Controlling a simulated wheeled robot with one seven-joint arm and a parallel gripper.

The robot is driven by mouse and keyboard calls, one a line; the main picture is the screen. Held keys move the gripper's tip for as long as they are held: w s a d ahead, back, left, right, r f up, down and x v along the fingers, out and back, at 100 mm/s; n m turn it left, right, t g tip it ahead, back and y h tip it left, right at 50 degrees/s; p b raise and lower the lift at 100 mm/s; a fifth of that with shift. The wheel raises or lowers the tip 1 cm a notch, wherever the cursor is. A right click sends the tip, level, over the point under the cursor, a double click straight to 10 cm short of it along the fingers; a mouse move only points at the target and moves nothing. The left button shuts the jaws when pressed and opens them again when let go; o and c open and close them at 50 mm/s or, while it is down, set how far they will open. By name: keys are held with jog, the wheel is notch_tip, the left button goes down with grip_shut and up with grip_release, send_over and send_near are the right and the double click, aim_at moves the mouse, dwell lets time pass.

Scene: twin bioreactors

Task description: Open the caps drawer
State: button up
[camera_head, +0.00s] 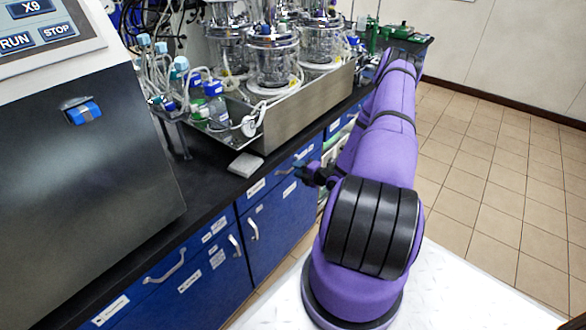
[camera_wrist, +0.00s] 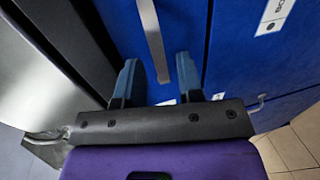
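My gripper (camera_head: 304,173) is in front of the blue cabinet fronts under the bench, near a blue drawer (camera_head: 278,176) with a pale label and a handle. In the wrist view my gripper (camera_wrist: 157,62) is open, with its two blue-grey fingers apart. A silver bar handle (camera_wrist: 152,35) on a blue front (camera_wrist: 182,25) runs between the fingers, with gaps on both sides. I cannot tell whether the handle lies at fingertip depth. The blue fronts look closed. The labels are too small or cut off to tell which front is the caps drawer.
The black bench top (camera_head: 212,195) holds a metal tray (camera_head: 310,108) with glass bioreactor vessels, bottles and tubing. A grey control unit (camera_head: 95,150) stands at the left. Another drawer handle (camera_head: 166,268) and upright door handles (camera_head: 254,229) stick out below. Tiled floor (camera_head: 490,170) is clear at right.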

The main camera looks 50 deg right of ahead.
jog(key=shift+x, duration=1.45)
grip_shut()
jog(key=f+v, duration=0.3)
jog(key=v, duration=1.3)
jog(key=s+f+v, duration=0.1)
jog(key=f+v, duration=0.2)
jog(key=v, duration=1.4)
jog(key=shift+s, duration=0.4)
jog(key=shift+d+f, duration=0.1)
grip_release()
